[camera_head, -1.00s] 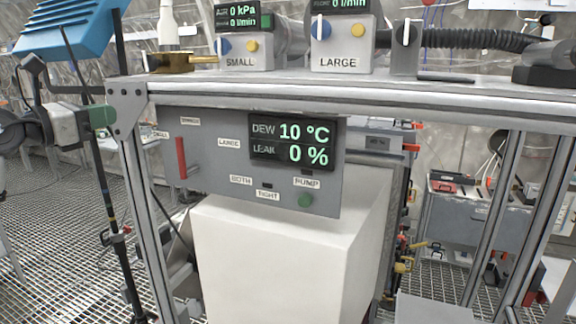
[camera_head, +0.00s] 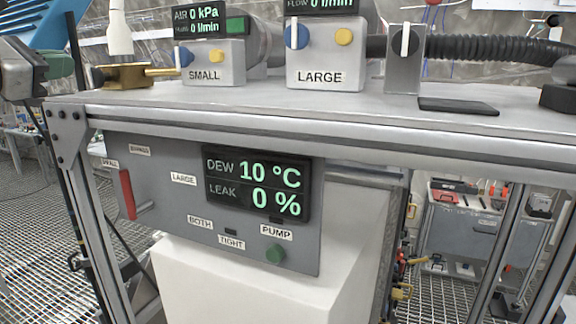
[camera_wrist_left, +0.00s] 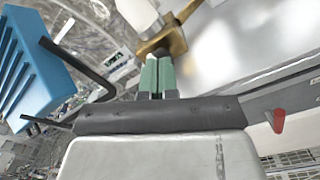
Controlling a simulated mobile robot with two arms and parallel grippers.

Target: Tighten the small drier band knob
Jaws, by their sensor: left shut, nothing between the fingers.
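A brass fitting (camera_head: 126,77) with a white upright column (camera_head: 119,32) above it stands at the left end of the bench top. A thin brass rod sticks out to its right. The fitting (camera_wrist_left: 167,40) is just beyond the fingertips in the left wrist view. Beside it is the box marked SMALL (camera_head: 213,66), with a blue knob (camera_head: 184,57) and a yellow knob (camera_head: 217,56). I cannot tell which part is the band knob. My left gripper (camera_head: 66,64), green-fingered, is left of the fitting, shut and empty; its fingers (camera_wrist_left: 158,72) point at the fitting. My right gripper is not in view.
The box marked LARGE (camera_head: 325,60) stands to the right, with a black hose (camera_head: 480,48) behind. A front panel (camera_head: 170,210) with a red lever (camera_head: 127,195) hangs below the bench edge. A blue finned object (camera_wrist_left: 30,65) is left in the wrist view.

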